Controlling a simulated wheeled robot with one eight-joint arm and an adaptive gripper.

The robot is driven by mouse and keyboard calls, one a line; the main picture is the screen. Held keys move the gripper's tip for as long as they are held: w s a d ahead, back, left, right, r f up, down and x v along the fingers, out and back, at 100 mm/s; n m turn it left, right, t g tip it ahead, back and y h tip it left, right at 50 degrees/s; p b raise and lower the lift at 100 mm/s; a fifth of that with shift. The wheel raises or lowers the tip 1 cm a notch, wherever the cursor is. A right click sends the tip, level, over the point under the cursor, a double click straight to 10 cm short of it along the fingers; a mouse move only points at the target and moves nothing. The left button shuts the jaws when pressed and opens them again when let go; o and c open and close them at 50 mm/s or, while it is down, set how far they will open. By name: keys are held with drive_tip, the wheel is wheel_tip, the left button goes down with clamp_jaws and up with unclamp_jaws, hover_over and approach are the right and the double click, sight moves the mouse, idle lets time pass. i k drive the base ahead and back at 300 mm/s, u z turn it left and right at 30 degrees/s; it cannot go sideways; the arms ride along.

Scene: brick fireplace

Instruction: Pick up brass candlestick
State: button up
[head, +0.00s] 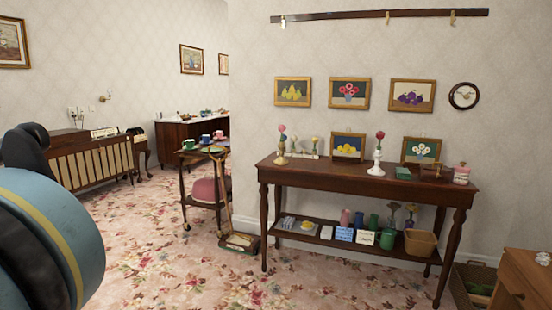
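A small upright brass-coloured piece (281,154), which looks like the brass candlestick, stands at the left end of the dark wooden console table (330,174). Something pink and blue shows at its top; it is too small to tell what. My gripper is not in view. Part of my own arm, dark and blue, fills the lower left of the head view, well apart from the table.
A white vase with a red flower (376,162) and framed pictures share the tabletop. The lower shelf holds books, cups and a wicker basket (420,243). A wheeled cart (188,182) stands left of the table. The floral carpet (180,270) in front is clear.

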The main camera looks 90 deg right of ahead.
sight(281, 161)
drive_tip(key=z, duration=3.05)
drive_tip(key=i, duration=0.65)
drive_tip(key=u, duration=0.6)
drive_tip(key=i, duration=1.35)
drive_tip(key=z, duration=0.4)
drive_tip(key=i, duration=0.7)
drive_tip(key=z, duration=0.35)
